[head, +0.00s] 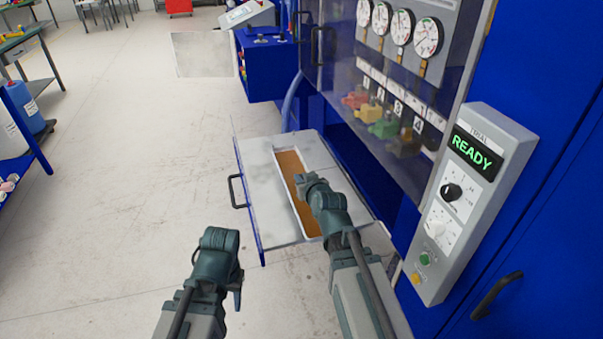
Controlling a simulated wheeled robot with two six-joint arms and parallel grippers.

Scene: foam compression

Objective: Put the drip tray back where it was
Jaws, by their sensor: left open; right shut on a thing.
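The drip tray (290,165) is long and narrow with a pale rim and a brown inside. It lies in the light grey top of a pulled-out drawer (268,205) at the blue machine. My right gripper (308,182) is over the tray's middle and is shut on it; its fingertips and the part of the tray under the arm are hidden. My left gripper (218,240) is open, in front and left of the drawer, apart from it.
The drawer has a dark handle (237,191) on its left side. The machine has a clear panel, gauges (401,27) and coloured valves (383,128). A control box (470,190) reading READY juts out at the right.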

